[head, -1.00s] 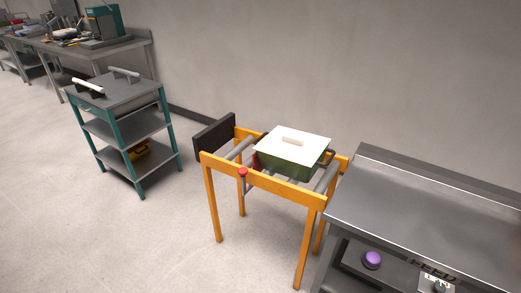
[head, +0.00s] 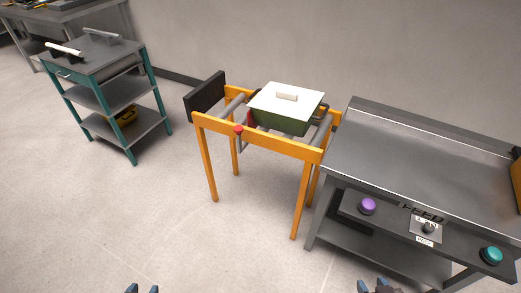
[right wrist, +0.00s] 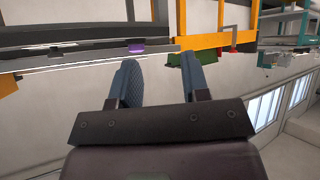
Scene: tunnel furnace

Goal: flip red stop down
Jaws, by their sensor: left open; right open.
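The red stop shows as a round red knob (head: 238,129) on the front rail of the orange roller stand (head: 270,145). A sliver of red also shows at the left side of the green box (head: 285,122), which has a white lid and sits on the rollers. In the right wrist view the red stop (right wrist: 234,50) is small, far beyond the fingers. My left gripper (head: 141,289) is open and empty at the bottom edge. My right gripper (head: 378,286) is open and empty at the bottom, right of the stand; its fingers (right wrist: 158,62) are apart.
A steel table (head: 430,155) adjoins the stand's right end, with a purple button (head: 367,206), a dial (head: 428,229) and a teal button (head: 491,256) on its front. A black plate (head: 205,97) stands at the stand's left end. A teal cart (head: 95,95) is farther left. The floor in front is clear.

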